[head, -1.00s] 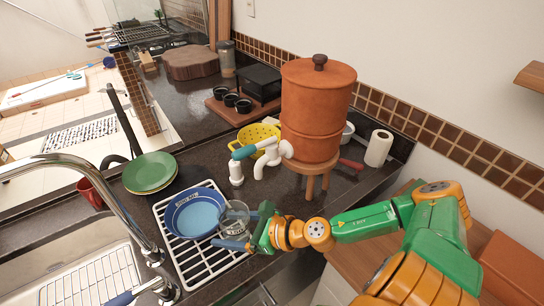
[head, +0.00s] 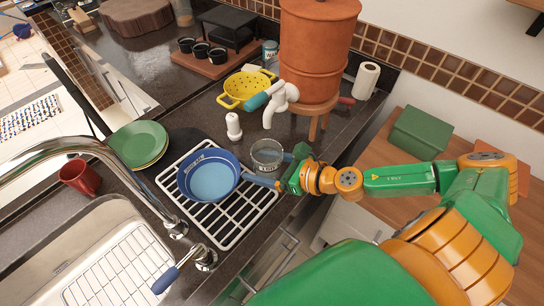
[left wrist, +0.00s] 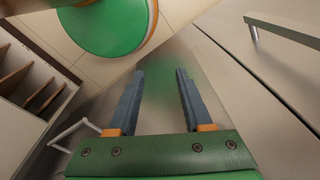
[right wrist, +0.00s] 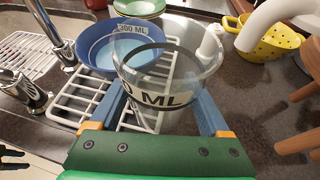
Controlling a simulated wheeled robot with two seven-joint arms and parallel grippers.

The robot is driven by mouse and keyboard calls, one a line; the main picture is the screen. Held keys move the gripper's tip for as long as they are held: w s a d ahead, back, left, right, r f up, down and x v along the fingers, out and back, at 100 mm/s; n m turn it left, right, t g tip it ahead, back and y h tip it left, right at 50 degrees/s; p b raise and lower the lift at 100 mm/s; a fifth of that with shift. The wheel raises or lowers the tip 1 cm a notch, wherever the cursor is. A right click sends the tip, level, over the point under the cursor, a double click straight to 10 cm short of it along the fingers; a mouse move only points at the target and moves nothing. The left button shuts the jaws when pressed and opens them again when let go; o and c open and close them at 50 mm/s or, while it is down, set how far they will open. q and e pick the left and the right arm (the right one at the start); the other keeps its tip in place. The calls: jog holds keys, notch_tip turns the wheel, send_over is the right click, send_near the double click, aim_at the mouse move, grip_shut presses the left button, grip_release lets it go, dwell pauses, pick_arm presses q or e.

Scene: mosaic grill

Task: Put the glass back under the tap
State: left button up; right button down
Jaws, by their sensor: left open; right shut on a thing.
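The clear glass (head: 267,154) has a dark band and "ML" lettering. It is upright between the fingers of my right gripper (head: 270,168), which is shut on it; it fills the middle of the right wrist view (right wrist: 165,75). It appears over the right part of the white rack, beside the blue bowl. The tap (head: 281,98), white with a teal handle, is on the clay water filter (head: 318,50), up and to the right of the glass. My left gripper (left wrist: 160,100) is open and empty in the left wrist view, away from the counter top.
The blue bowl (head: 210,178) sits on the white rack (head: 233,228), left of the glass. A small white bottle (head: 233,126) and a yellow colander (head: 247,86) stand near the tap. Green plates (head: 138,144) are at the left.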

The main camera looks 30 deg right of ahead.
jog(key=shift+d+r, duration=0.15)
jog(key=shift+r, duration=0.1)
jog(key=d+r+m+h+p, duration=0.1)
jog(key=d+r, duration=0.1)
jog(key=w+d+r+m+t+h+p, duration=0.1)
jog(key=d+r+m+h, duration=0.1)
jog(key=r, duration=0.1)
jog(key=d+r+m+t+h+p, duration=0.1)
jog(key=d+r+h+p, duration=0.1)
jog(key=shift+w+r+m, duration=0.15)
jog(key=shift+r+m, duration=0.05)
jog(key=shift+m, duration=0.2)
notch_tip(320, 180, down, 14)
jog(key=b, duration=0.4)
jog(key=shift+d+r, duration=0.15)
jog(key=shift+r, duration=0.05)
jog(key=shift+w, duration=0.35)
jog(key=w, duration=0.2)
jog(key=w+p, duration=0.1)
jog(key=w, duration=0.1)
jog(key=w+p, duration=0.1)
jog(key=w, duration=0.2)
jog(key=shift+w+a+r, duration=0.1)
jog(key=shift+a, duration=0.25)
jog(key=shift+f+b, duration=0.3)
jog(key=shift+f, duration=0.55)
